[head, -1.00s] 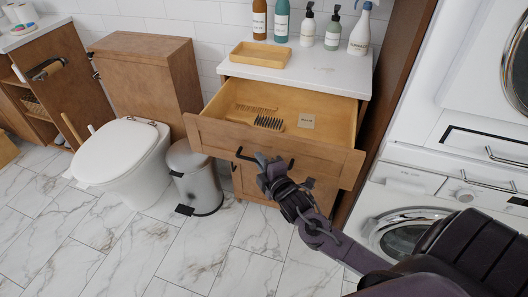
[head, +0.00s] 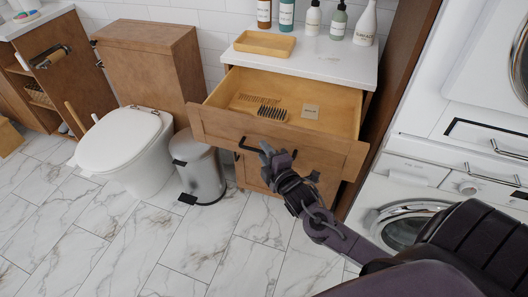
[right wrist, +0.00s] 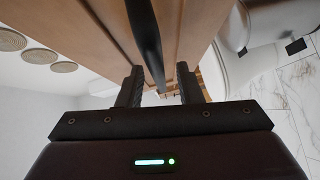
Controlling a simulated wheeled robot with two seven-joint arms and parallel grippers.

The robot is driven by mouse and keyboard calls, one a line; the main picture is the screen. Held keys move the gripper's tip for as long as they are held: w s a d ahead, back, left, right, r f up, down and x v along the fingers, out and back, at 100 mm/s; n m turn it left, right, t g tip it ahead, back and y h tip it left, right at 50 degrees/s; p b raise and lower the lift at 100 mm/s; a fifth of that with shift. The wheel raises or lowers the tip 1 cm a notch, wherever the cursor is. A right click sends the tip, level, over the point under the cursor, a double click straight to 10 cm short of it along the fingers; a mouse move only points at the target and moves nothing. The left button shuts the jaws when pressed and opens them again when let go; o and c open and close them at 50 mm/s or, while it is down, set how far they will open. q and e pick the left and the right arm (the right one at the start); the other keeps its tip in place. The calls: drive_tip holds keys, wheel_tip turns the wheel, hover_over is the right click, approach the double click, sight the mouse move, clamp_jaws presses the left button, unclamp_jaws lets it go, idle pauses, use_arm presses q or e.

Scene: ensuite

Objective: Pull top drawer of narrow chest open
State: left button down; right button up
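The narrow chest (head: 338,73) has a white top and a wooden body. Its top drawer (head: 300,140) stands well open, showing a pale wooden inside. The drawer's dark bar handle (head: 240,146) is partly hidden by my right gripper (head: 272,155), which is at the drawer front. In the right wrist view the handle bar (right wrist: 146,40) runs between the two fingers of my right gripper (right wrist: 160,88). The fingers are apart, with gaps visible beside the bar. My left gripper is in neither view.
A comb (head: 257,98), a brush (head: 272,113) and a small card (head: 310,111) lie in the drawer. A tray (head: 265,45) and several bottles stand on top. A bin (head: 200,168) and toilet (head: 125,150) are left; a washer (head: 405,225) is right. Tiled floor lies clear in front.

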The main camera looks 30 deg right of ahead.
drive_tip(key=s+r, duration=0.1)
drive_tip(key=s, duration=0.5)
drive_tip(key=shift+s+a, duration=0.2)
drive_tip(key=shift+s, duration=0.2)
drive_tip(key=shift+f, duration=0.1)
drive_tip(key=s+d+f+m+g+p, duration=0.1)
drive_tip(key=s+f+m+g, duration=0.2)
drive_tip(key=f, duration=0.7)
drive_tip(key=s+d+f+m+g+p, duration=0.1)
drive_tip(key=s+f+m+g, duration=0.3)
drive_tip(key=f, duration=0.7)
drive_tip(key=s+d+f+g, duration=0.1)
drive_tip(key=s+f, duration=0.5)
drive_tip(key=f, duration=0.4)
drive_tip(key=s+a+f+m+g, duration=0.2)
drive_tip(key=s+a+f, duration=0.1)
drive_tip(key=s, duration=0.4)
drive_tip(key=s+a+f+m+g+p, duration=0.1)
drive_tip(key=s+a+f+m+g, duration=0.1)
drive_tip(key=s+f, duration=0.4)
drive_tip(key=s+a+f+m+g+y+p, duration=0.1)
drive_tip(key=s+f, duration=0.4)
drive_tip(key=s, duration=0.5)
drive_tip(key=a+m+g, duration=0.1)
drive_tip(key=a+g, duration=0.1)
drive_tip(key=shift+a, duration=0.3)
